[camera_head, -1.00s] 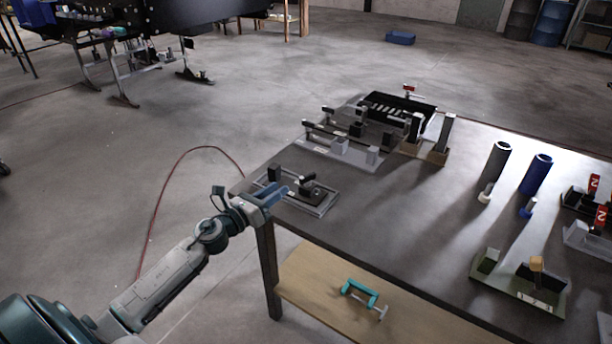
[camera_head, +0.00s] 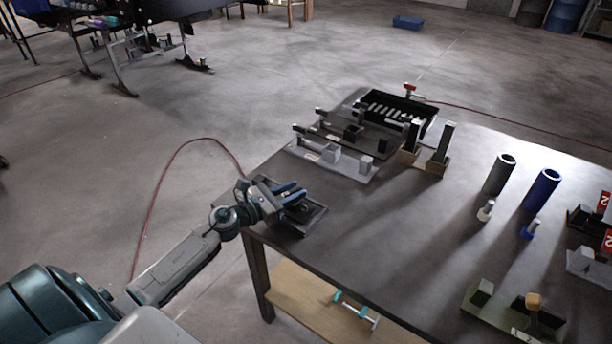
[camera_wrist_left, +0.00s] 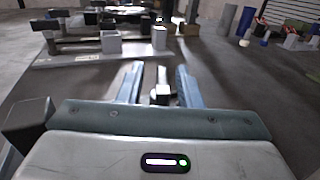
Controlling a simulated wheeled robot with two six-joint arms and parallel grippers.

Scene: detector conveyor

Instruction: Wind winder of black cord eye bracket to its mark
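My left gripper (camera_head: 294,194) is over the fixture at the near left corner of the table. Its blue fingers are apart, and in the left wrist view (camera_wrist_left: 160,82) a small grey-topped piece (camera_wrist_left: 160,94) shows between them; I cannot tell whether they touch it. The fixture (camera_head: 316,222) is a dark plate on a grey tray, largely hidden by the gripper in the head view. A dark block (camera_wrist_left: 29,118) stands at the left in the wrist view. The fixture's winder and mark cannot be made out clearly. My right gripper is out of view.
Behind stand a grey bracket fixture (camera_head: 325,168), a black one (camera_head: 338,140) and a black slotted tray (camera_head: 428,122). To the right are a grey cylinder (camera_head: 498,176), a blue cylinder (camera_head: 541,192) and a green-based fixture (camera_head: 480,308). The table middle is clear.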

